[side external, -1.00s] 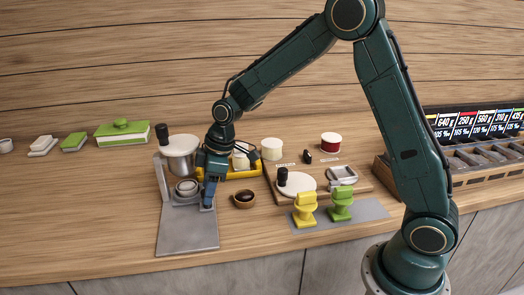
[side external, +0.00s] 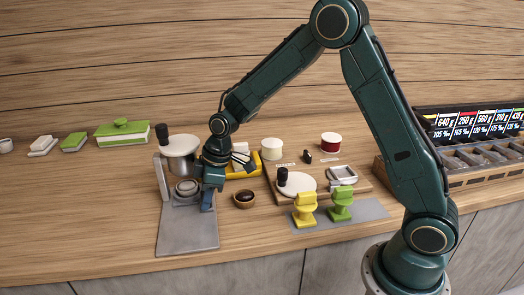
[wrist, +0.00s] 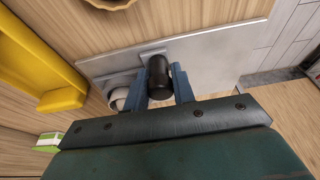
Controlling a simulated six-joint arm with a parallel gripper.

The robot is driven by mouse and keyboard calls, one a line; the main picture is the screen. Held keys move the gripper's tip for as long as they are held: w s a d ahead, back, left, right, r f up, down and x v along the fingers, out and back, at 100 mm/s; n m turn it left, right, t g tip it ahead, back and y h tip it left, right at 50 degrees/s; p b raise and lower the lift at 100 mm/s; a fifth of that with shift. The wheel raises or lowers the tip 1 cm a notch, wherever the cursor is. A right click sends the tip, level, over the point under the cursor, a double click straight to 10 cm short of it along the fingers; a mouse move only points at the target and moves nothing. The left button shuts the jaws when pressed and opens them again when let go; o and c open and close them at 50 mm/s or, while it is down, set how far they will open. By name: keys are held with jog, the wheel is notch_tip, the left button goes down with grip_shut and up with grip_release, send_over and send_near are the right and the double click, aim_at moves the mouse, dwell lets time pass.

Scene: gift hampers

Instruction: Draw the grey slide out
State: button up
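A dispenser stand with a white-lidded round drum (side external: 179,145) and a black knob stands at the left of the counter, over a flat grey base plate (side external: 187,235). A small grey slide (wrist: 150,50) with a dark upright handle (wrist: 159,78) lies on the plate in the wrist view. A round whitish cup (side external: 187,187) sits under the drum, partly hidden in the wrist view. My gripper (side external: 207,200) points down at the right side of the stand. In the wrist view its blue fingers (wrist: 160,85) straddle the handle closely; whether they press on it is unclear.
A small brown bowl (side external: 244,199) stands close right of my gripper. A yellow tray (side external: 243,172) is behind it. Yellow (side external: 305,208) and green (side external: 341,203) clips stand further right on a grey mat. The counter in front of the base plate is narrow.

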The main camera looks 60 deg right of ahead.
jog(key=shift+a, duration=0.1)
jog(key=shift+s+a, duration=3.7)
jog(key=shift+a, duration=0.05)
jog(key=o, duration=0.8)
jog(key=shift+r, duration=0.1)
jog(key=shift+r, duration=3.4)
jog(key=shift+d+r, duration=0.1)
jog(key=v, duration=1.3)
jog(key=shift+s+d+r, duration=0.1)
jog(key=shift+s+r, duration=0.05)
jog(key=shift+r, duration=0.2)
